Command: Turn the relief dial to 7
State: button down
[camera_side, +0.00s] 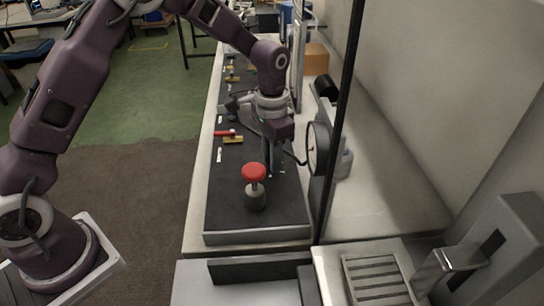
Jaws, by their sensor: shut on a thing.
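My gripper (275,170) points down over the right part of the long dark panel (227,217), with its fingertips close to the panel surface. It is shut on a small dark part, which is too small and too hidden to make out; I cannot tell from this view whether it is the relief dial. No dial numbers or pointer can be read. A red round knob (254,172) on a grey base (256,198) stands on the panel in front of and left of my gripper, apart from it.
A round gauge (318,148) stands close to the right of my gripper, beside a dark upright post (343,95). Red and yellow handles (232,138) lie farther back on the panel. A slotted grey tray (377,279) is at front right. The panel's front left is clear.

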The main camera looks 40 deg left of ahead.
jog(key=shift+n, duration=2.1)
jog(key=c, duration=1.2)
grip_release()
jog(key=shift+o, duration=0.2)
notch_tip(320, 180, up, 7)
jog(key=shift+r, duration=0.1)
